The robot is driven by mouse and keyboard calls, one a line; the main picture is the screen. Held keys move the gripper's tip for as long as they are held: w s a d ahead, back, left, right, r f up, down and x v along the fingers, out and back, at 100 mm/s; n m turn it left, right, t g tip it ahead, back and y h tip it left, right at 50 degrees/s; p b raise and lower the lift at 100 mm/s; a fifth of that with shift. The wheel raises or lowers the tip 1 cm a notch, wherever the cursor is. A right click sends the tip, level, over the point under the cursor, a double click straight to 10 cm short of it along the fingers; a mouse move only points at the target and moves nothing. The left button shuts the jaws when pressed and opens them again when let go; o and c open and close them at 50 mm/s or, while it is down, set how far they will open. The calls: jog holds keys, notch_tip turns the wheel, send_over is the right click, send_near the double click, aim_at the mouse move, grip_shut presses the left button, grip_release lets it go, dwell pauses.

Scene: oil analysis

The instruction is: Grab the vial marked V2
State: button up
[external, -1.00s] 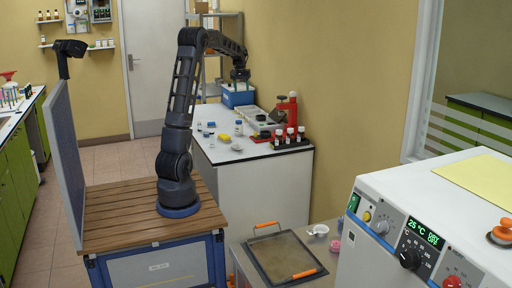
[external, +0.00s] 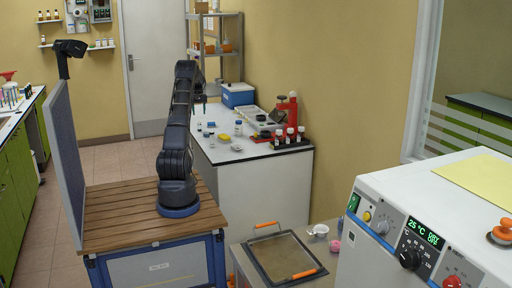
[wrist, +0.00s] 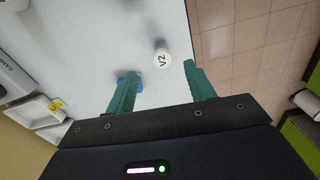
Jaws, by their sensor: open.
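The vial marked V2 (wrist: 161,57) shows its round white cap from above in the wrist view, on the white bench top near its edge. My gripper (wrist: 161,70) is open, with one teal finger on each side of the view. The cap lies roughly in line with the gap, just beyond the fingertips, and neither finger appears to touch it. I cannot tell there which small vial is V2.
A blue item (wrist: 137,87) is partly hidden behind the left finger. A white tray (wrist: 30,112) lies at the left of the wrist view.

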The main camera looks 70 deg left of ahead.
aim_at(199, 126)
jog(key=shift+s+a+f, duration=0.15)
jog(key=shift+f, duration=0.1)
notch_tip(199, 126, down, 5)
jog(key=shift+f, duration=0.2)
jog(key=shift+a+f, duration=0.2)
jog(key=shift+f, duration=1.1)
jog(key=shift+a+f, duration=0.15)
jog(key=shift+f, duration=1.15)
jog(key=shift+c, duration=0.4)
jog(key=c, duration=1)
